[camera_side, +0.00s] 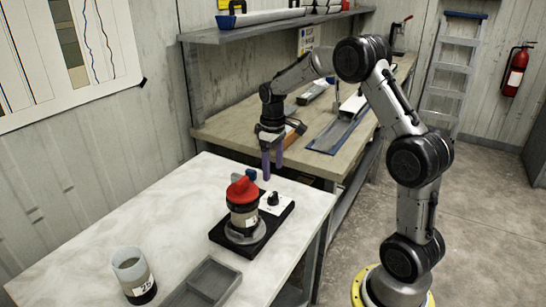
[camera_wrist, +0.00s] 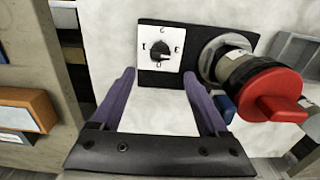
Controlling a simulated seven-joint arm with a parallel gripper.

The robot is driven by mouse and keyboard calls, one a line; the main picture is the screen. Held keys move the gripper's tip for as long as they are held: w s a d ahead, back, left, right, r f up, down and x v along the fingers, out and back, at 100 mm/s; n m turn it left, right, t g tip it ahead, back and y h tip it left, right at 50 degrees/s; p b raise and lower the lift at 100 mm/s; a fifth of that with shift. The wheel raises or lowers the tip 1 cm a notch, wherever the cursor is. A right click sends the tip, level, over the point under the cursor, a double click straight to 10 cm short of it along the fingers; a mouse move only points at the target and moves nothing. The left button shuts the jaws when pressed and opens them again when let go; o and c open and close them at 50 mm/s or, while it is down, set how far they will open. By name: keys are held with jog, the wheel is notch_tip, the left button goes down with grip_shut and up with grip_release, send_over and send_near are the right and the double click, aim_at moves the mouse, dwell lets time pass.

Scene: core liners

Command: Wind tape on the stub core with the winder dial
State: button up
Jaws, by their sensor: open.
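The winder dial (camera_side: 274,198) is a black knob on a white plate, on the black winder base (camera_side: 217,234) on the white table. In the wrist view the dial (camera_wrist: 159,51) lies just beyond and between my fingertips. The stub core (camera_side: 243,218) stands upright on the base beside the dial, dark with a pale label and a red cap (camera_side: 242,190). In the wrist view the core (camera_wrist: 238,70) and red cap (camera_wrist: 278,95) are at the right. My gripper (camera_side: 272,171) has purple fingers, open and empty, above the dial and apart from it.
A pale tube with a dark lower band and label (camera_side: 134,276) stands at the table's front left. A grey tray (camera_side: 185,296) lies near the front edge. A small blue part (camera_side: 251,174) is behind the core. A wooden bench (camera_side: 222,124) with tools runs behind.

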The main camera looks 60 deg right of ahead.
notch_tip(320, 180, up, 4)
jog(key=shift+f, duration=0.2)
jog(key=s+a+r+n+t, duration=0.2)
jog(key=s+a+r+t, duration=0.35)
jog(key=a+r, duration=0.75)
jog(key=s+a+f+m, duration=0.1)
jog(key=s+a+f, duration=0.1)
jog(key=s, duration=0.7)
jog(key=s+a+f+m, duration=0.1)
jog(key=s+a+f, duration=0.1)
jog(key=s, duration=0.7)
jog(key=shift+a+f, duration=0.3)
jog(key=shift+a, duration=0.35)
